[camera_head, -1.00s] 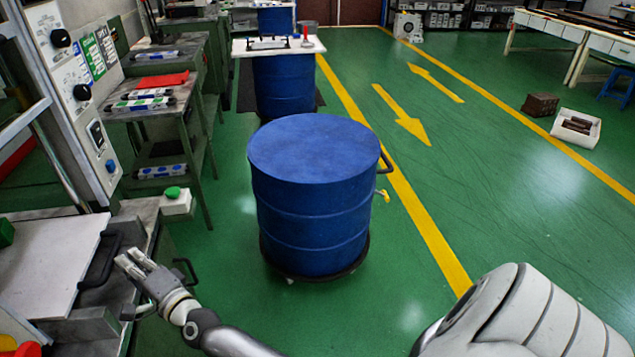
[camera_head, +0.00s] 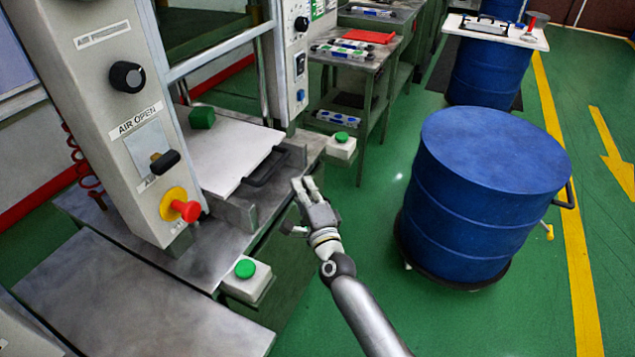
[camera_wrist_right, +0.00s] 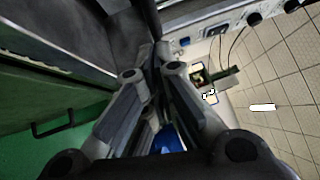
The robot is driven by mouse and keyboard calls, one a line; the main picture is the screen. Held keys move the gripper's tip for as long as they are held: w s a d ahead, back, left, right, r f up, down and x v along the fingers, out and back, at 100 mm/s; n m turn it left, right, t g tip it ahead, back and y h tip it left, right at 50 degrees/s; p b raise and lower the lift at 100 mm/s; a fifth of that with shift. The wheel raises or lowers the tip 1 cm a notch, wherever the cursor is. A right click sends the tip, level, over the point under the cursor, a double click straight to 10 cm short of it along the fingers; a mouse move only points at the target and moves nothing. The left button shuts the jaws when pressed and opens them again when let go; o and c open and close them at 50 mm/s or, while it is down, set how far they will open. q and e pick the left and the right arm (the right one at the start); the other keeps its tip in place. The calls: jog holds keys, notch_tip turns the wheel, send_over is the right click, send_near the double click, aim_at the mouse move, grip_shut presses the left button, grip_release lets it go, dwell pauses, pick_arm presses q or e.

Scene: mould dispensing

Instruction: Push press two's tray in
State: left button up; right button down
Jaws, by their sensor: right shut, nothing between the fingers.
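The tray (camera_head: 222,150) is a pale flat plate lying on the press bed between two control columns. Its dark handle (camera_head: 268,166) is at the front edge, facing my gripper. A green block (camera_head: 202,117) rests on the plate's far left part. My right gripper (camera_head: 304,184) is shut and empty, just right of the handle, its fingers pointing toward the press. A small gap seems to show between the fingertips and the handle; I cannot tell if they touch. In the right wrist view the closed fingers (camera_wrist_right: 158,62) fill the middle. My left gripper is out of view.
The near control column (camera_head: 128,110) has a black knob and a red button (camera_head: 186,209). Green-button boxes stand near (camera_head: 246,282) and far (camera_head: 341,146). A blue drum (camera_head: 480,200) stands to the right. Green floor lies between drum and press.

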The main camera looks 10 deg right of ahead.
jog(key=v, duration=0.9)
jog(key=s+d+f+n+g, duration=0.1)
jog(key=s+f+n+g, duration=0.4)
jog(key=f, duration=0.7)
jog(key=s+d+f+n+g+h, duration=0.1)
jog(key=s+d+f+n+g, duration=0.15)
jog(key=s+f, duration=0.7)
jog(key=s+d+f+n+g, duration=0.15)
jog(key=f+n, duration=0.25)
jog(key=f, duration=1.1)
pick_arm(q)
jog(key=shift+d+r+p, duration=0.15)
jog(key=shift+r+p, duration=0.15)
pick_arm(e)
jog(key=s+d+f+n+g+h, duration=0.1)
jog(key=s+f, duration=0.4)
jog(key=s, duration=0.6)
jog(key=s+d+f+n+g+h, duration=0.1)
jog(key=s+d+f+n+g, duration=0.3)
jog(key=s, duration=0.7)
jog(key=s+d+f+n+g, duration=0.3)
jog(key=s+f, duration=0.4)
jog(key=s, duration=0.4)
jog(key=d+g, duration=0.1)
jog(key=d, duration=0.1)
jog(key=shift+d+f+h, duration=0.2)
jog(key=shift+d+h, duration=0.1)
jog(key=shift+h, duration=0.1)
